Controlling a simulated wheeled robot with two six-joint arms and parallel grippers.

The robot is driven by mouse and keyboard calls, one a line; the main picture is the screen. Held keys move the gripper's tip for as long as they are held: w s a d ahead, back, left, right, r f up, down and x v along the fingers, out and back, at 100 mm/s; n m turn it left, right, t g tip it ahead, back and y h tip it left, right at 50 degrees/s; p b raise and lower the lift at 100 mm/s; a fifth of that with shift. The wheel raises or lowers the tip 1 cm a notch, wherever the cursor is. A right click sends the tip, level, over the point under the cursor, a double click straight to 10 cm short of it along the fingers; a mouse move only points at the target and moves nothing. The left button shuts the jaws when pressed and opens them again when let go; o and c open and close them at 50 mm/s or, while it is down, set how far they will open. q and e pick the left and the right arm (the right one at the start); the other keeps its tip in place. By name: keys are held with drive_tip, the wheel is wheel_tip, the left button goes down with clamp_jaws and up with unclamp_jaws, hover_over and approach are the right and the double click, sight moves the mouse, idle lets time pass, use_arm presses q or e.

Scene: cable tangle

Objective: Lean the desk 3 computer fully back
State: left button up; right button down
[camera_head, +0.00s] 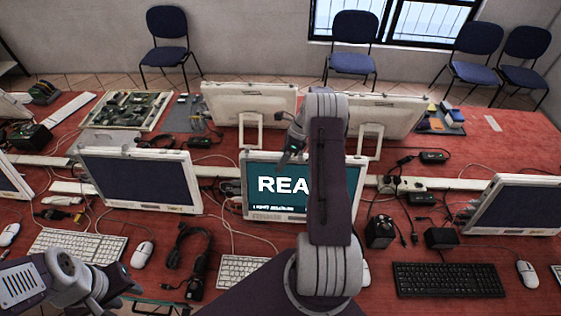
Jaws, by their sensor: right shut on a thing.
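The lit computer (262,196) with white letters "REA" on a teal screen stands on the middle of the red table. My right arm covers its right part. Its lower white bezel shows above the keyboard. My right gripper (292,152) is at the top edge of this computer and is shut on it; the fingertips are small and partly hidden by the arm. My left gripper (150,298) is low at the left front, apart from the computers; its jaws are too unclear to read. No desk number shows.
Dark-screened computers stand to the left (140,180) and right (519,206). White computer backs (250,103) stand behind. Keyboards (445,279), a mouse (142,254), black adapters (380,231) and loose cables (188,250) crowd the red table.

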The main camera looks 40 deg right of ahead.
drive_tip(key=c, duration=0.9)
unclamp_jaws()
drive_tip(key=shift+d, duration=0.2)
drive_tip(key=shift+w+d+f, duration=0.3)
drive_tip(key=shift+d+f, duration=0.05)
drive_tip(key=shift+s+a+r, duration=0.15)
drive_tip(key=shift+s+a, duration=0.05)
drive_tip(key=shift+a, duration=0.1)
drive_tip(key=shift+d+r+b, duration=0.25)
drive_tip(key=shift+r+b, duration=0.05)
drive_tip(key=shift+r, duration=0.05)
drive_tip(key=b+v, duration=0.1)
drive_tip(key=v, duration=0.7)
drive_tip(key=shift+s+r+b, duration=0.1)
drive_tip(key=shift+r+b, duration=0.05)
drive_tip(key=shift+b, duration=0.25)
use_arm(q)
drive_tip(key=shift+w+d+f, duration=0.15)
drive_tip(key=shift+f, duration=0.45)
drive_tip(key=shift+w+d+f, duration=0.1)
drive_tip(key=shift+d+f, duration=0.05)
drive_tip(key=shift+f, duration=0.45)
